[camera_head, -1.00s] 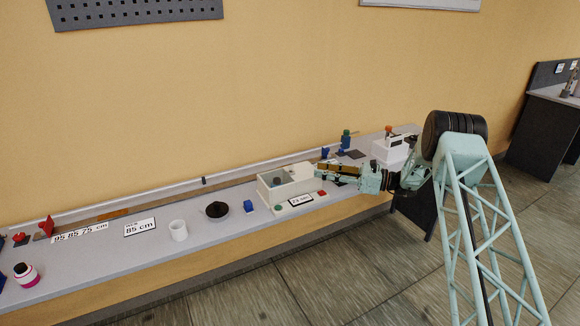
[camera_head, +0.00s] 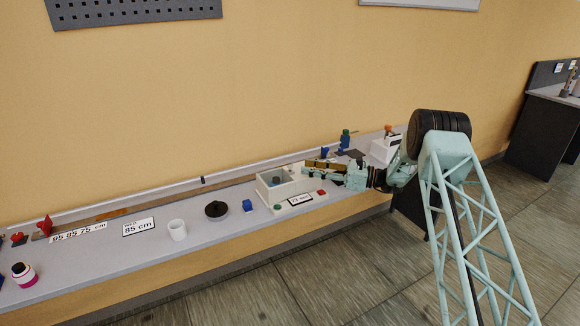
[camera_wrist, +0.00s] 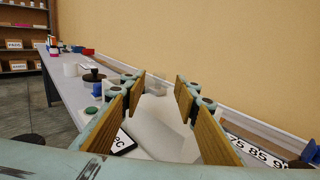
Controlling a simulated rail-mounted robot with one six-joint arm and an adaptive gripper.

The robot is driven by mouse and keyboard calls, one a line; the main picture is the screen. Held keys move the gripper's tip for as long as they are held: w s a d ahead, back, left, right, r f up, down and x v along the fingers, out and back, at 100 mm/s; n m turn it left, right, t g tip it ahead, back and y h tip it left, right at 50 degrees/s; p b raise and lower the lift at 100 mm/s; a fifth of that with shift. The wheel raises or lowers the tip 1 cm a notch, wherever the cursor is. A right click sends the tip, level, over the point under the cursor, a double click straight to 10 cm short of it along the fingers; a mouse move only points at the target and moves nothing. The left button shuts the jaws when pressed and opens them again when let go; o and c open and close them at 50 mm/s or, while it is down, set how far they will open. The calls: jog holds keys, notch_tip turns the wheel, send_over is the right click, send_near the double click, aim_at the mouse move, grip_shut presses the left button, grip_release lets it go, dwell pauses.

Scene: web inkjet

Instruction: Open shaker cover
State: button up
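The shaker (camera_head: 265,194) is a pale box on the long bench, with an open-topped compartment at its left end holding a small grey item (camera_head: 276,181). A green button (camera_head: 277,207), a label (camera_head: 300,200) and a red button (camera_head: 321,192) are along its front. My gripper (camera_head: 306,168) is at the shaker's right part and hides some of it, so I cannot tell the cover's exact position. In the wrist view, my gripper (camera_wrist: 160,92) is open, its tan-padded fingers apart. The pale shaker body (camera_wrist: 158,135) shows between and below them; contact is unclear.
A blue block (camera_head: 247,206), black round device (camera_head: 216,210) and white cup (camera_head: 178,229) stand left of the shaker. A green-capped blue bottle (camera_head: 345,140) and white carrier (camera_head: 383,150) are to its right. The wall is close behind the bench.

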aim_at(290, 164)
jog(key=shift+b+x, duration=0.5)
jog(key=shift+x, duration=3.9)
jog(key=shift+d, duration=0.1)
grip_shut()
